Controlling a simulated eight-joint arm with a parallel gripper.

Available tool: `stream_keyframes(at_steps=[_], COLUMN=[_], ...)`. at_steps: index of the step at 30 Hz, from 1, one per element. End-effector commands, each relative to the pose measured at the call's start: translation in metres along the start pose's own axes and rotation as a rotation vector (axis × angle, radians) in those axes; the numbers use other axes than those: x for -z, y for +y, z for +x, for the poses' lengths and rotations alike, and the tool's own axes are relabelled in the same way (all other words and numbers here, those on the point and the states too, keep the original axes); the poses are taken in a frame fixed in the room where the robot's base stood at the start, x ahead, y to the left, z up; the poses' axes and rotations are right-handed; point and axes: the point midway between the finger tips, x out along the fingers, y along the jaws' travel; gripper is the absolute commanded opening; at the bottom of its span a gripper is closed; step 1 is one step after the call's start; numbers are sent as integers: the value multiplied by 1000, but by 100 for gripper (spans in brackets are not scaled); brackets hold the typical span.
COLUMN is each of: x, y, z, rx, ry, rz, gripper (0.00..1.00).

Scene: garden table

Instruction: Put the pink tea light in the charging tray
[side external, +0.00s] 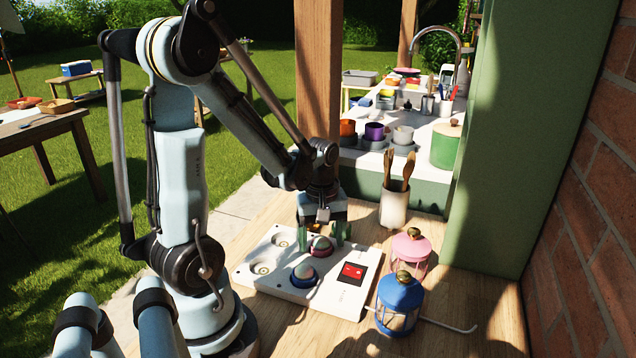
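The charging tray (333,294) is a white slab with round sockets and a red panel, lying on the wooden table. The pink tea light (319,247), pink with a pale dome, is at the tray's far right socket position. It looks seated there, but its underside is hidden. A blue tea light (304,276) sits in the near right socket. The two left sockets are empty. My gripper (322,236) points down over the pink tea light, with its green fingers spread on either side of it. The fingers look slightly apart from its sides.
A pink lantern (411,252) and a blue lantern (398,303) stand right of the tray, with a thin metal rod beside the blue one. A cup of wooden utensils (394,205) stands behind. A green post and brick wall bound the right side.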

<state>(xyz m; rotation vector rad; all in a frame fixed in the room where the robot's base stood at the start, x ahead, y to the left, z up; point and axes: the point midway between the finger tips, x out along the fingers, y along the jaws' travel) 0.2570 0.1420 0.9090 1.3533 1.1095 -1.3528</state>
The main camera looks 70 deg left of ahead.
Motion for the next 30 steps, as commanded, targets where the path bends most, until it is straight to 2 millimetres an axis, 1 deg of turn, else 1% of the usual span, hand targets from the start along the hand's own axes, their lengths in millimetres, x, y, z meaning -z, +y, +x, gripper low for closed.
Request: stream_keyframes(at_steps=[7, 11, 17, 30], x=[0, 0, 0, 0], y=[0, 0, 0, 0], z=[-1, -8, -30, -89], rx=[0, 0, 0, 0], ry=[0, 0, 0, 0], rz=[0, 0, 0, 0], gripper=[75, 75, 75, 75])
